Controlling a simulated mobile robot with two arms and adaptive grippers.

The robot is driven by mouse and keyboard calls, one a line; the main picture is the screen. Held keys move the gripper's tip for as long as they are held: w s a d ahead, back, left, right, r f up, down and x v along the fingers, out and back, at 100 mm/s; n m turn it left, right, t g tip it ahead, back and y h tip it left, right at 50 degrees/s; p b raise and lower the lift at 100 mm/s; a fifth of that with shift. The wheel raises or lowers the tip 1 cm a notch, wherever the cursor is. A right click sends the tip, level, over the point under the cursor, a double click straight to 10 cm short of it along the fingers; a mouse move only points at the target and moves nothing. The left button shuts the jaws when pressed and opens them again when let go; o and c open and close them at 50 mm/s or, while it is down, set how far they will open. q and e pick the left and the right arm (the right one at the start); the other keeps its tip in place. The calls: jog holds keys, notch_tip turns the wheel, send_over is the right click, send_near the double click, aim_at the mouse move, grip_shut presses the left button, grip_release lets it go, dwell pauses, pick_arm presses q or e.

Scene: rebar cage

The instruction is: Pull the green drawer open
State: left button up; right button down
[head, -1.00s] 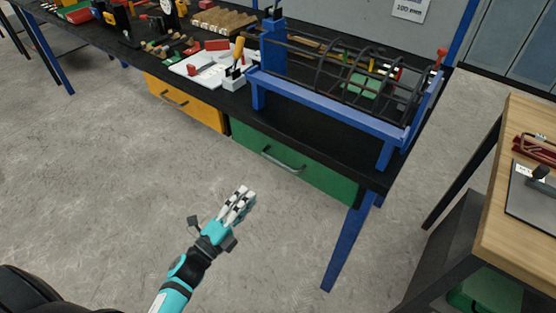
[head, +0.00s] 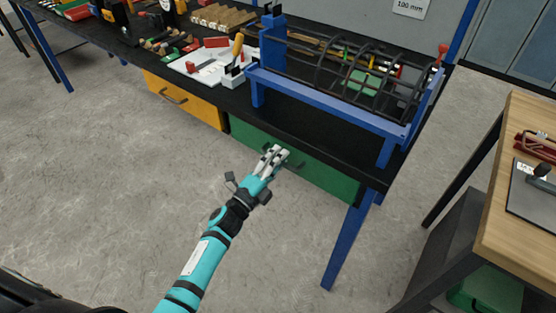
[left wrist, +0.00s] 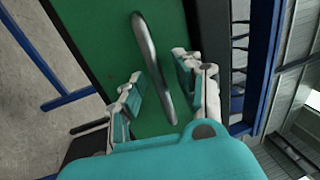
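The green drawer (head: 325,176) is set under the black workbench, and its front looks flush and closed. Its metal bar handle (head: 296,164) is partly hidden by my left gripper (head: 277,153) in the head view. In the left wrist view the handle (left wrist: 154,62) runs upright across the green drawer front (left wrist: 100,40). My left gripper (left wrist: 157,95) is open there, with one finger on each side of the handle's lower end. I cannot tell whether the fingers touch it. My right gripper is not in view.
A yellow drawer (head: 185,101) sits left of the green one. A blue stand with a rebar cage (head: 355,75) is on the bench above. A blue bench leg (head: 347,240) stands at the right. A wooden table (head: 515,200) is farther right. The floor in front is clear.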

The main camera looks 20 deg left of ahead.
pick_arm(q)
grip_shut()
dwell(0.5)
